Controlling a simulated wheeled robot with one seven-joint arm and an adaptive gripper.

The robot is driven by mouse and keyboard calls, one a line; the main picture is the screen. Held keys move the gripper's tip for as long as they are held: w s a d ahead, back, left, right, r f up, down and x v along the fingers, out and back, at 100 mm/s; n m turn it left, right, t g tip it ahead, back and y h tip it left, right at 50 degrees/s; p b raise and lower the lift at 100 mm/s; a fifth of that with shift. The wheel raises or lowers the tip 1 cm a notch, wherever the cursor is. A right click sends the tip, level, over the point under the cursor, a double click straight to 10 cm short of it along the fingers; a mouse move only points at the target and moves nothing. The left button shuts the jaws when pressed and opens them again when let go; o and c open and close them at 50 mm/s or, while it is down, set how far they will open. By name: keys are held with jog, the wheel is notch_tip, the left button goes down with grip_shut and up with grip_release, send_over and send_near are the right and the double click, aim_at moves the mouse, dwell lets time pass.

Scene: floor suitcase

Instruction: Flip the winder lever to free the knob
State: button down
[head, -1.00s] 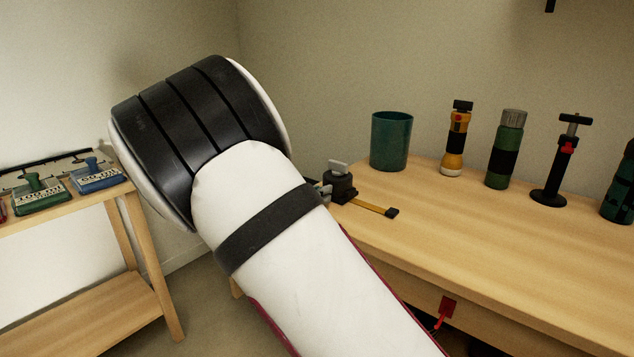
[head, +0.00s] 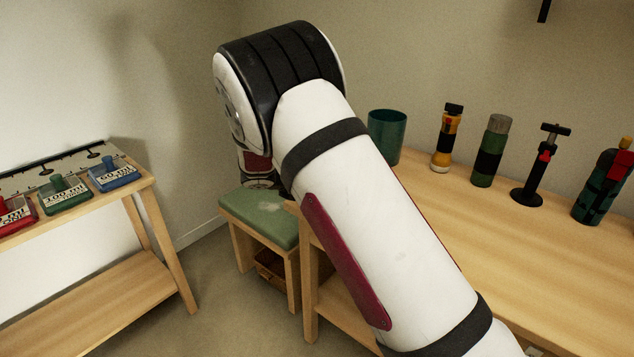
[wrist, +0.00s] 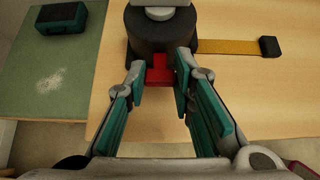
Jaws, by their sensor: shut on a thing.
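The winder (wrist: 158,38) is a dark round body on the wooden table, seen at the top middle of the wrist view. A light grey knob piece (wrist: 160,12) sits on top of it, cut by the frame edge. A red lever (wrist: 159,72) sticks out of the winder's near side. My gripper (wrist: 160,78) has one green-padded finger on each side of the lever and is shut on it. In the head view my arm hides the winder, the lever and the gripper.
A yellow strap (wrist: 228,47) with a black end runs right from the winder. A green-topped stool (head: 262,222) stands beside the table (head: 520,270). A teal cup (head: 387,137), a yellow flashlight (head: 446,140) and other upright items line the table's back. A shelf (head: 100,290) stands left.

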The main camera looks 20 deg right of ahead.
jog(key=shift+p, duration=0.35)
dwell(0.3)
jog(key=c, duration=1.4)
grip_release()
jog(key=shift+o, duration=0.2)
jog(key=v, duration=1.2)
jog(key=shift+d+r, duration=0.1)
jog(key=shift+r, duration=0.05)
